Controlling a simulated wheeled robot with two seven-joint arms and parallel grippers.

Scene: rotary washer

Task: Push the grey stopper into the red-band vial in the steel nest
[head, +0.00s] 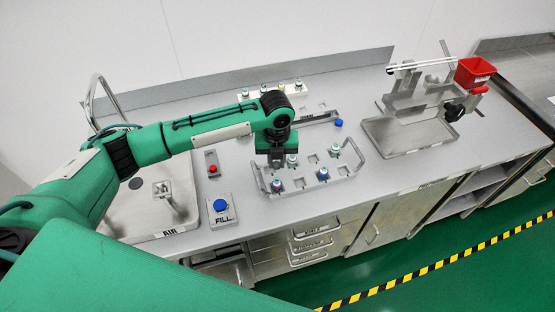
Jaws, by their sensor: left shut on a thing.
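My left gripper (276,163) points down over the left back part of a grey handled rack (318,187). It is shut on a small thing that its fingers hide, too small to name. Several small vials stand in the rack, among them one with a blue band (323,174), one beside the gripper (292,160) and one at the back right (335,150). I cannot make out a red band on any vial, nor a grey stopper. I cannot tell which fixture is the steel nest. My right gripper is not in view.
A white block (299,88) with several vials stands at the back. A sink (135,205), a red button (211,170) and a blue FILL button (221,205) lie left. A metal fixture with a red bin (473,73) and a steel tray (380,140) stand right.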

